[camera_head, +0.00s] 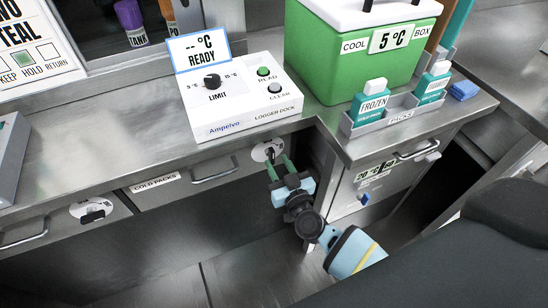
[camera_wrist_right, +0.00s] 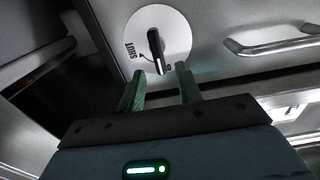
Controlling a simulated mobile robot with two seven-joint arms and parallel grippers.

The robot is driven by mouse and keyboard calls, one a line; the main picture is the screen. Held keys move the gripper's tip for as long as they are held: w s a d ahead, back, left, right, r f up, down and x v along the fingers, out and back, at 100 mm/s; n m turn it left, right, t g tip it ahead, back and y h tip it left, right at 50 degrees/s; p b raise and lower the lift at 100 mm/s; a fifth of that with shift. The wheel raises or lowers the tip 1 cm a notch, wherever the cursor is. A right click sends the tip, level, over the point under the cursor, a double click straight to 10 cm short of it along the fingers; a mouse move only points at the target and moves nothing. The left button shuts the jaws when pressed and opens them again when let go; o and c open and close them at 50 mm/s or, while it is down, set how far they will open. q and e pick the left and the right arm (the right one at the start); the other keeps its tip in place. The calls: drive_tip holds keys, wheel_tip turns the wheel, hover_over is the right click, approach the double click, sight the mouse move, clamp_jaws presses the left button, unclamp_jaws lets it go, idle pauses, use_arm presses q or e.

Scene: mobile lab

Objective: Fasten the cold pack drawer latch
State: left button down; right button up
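The cold pack drawer (camera_head: 178,188) is under the counter, with a "COLD PACKS" label and a bar handle (camera_head: 215,173). Its latch is a white round plate (camera_head: 260,153) with a black knob, and both show in the right wrist view, plate (camera_wrist_right: 180,35) and knob (camera_wrist_right: 155,48). "SHUT" is printed at the plate's left there; the knob's lower end points away from it, beside a small partly hidden mark. My right gripper (camera_head: 281,168) is open in front of the latch. In the wrist view its green fingertips (camera_wrist_right: 160,72) are either side of the knob's lower end, apart from it. My left gripper is out of view.
Another drawer with a similar latch (camera_head: 93,210) is at the left. Above the latch, the logger dock (camera_head: 240,115) stands on the counter, with a green cool box (camera_head: 350,65) and a packs tray (camera_head: 400,118) to the right. A cabinet (camera_head: 365,190) stands close right of my right gripper.

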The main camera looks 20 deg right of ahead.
sight(273, 156)
drive_tip(key=shift+w+b, duration=0.3)
drive_tip(key=shift+w, duration=1.3)
clamp_jaws()
